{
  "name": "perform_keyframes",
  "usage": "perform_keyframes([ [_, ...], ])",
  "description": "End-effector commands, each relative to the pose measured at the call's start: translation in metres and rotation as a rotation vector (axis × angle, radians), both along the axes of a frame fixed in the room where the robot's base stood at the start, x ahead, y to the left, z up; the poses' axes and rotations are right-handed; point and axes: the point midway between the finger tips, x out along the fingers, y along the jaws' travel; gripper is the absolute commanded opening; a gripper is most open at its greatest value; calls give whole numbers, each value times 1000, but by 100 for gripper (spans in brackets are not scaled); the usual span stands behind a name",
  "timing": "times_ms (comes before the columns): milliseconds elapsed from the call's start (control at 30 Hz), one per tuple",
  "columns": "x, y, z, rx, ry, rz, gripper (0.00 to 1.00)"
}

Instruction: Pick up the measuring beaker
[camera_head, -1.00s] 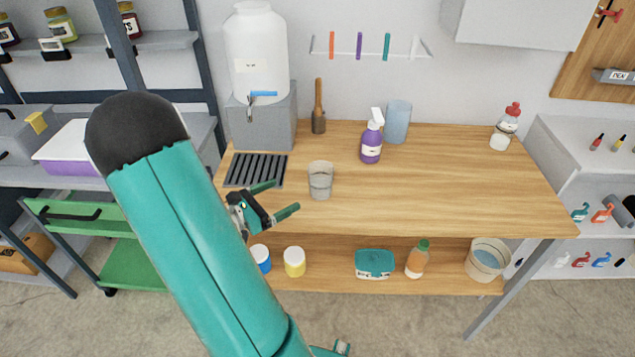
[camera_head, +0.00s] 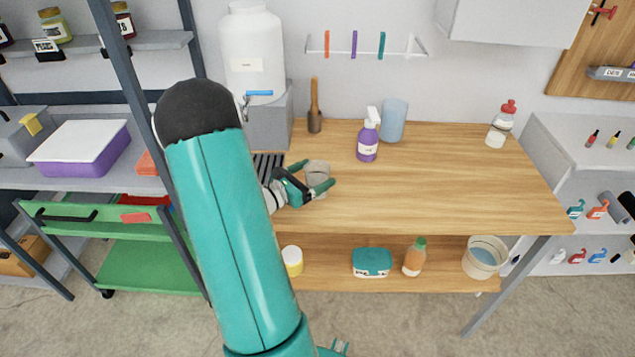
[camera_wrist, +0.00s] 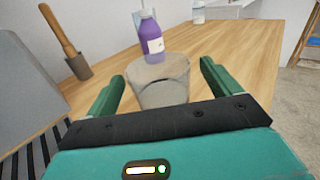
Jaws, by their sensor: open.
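The measuring beaker (camera_head: 317,174) is a clear, greyish cup standing upright on the wooden table. My gripper (camera_head: 312,175) is open, with its two green fingers around or just in front of the beaker in the head view. In the wrist view, the beaker (camera_wrist: 162,82) is centred ahead between the two fingers of my gripper (camera_wrist: 160,83). Its lower part is hidden behind the gripper's body. I cannot tell whether either finger touches it.
A purple spray bottle (camera_head: 368,140) and a bluish tumbler (camera_head: 393,121) stand behind the beaker. A wooden pestle in a holder (camera_head: 314,122) and a white water dispenser (camera_head: 252,50) stand at the back left. The table's right part (camera_head: 460,185) is mostly clear.

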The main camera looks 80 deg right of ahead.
Motion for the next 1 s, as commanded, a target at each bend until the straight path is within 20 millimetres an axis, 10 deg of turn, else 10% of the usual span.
perform_keyframes([
  [367,-9,-13,0,0,0,2,89],
  [600,-9,-13,0,0,0,1,42],
  [1000,-9,-13,5,-1,0,1,41],
])
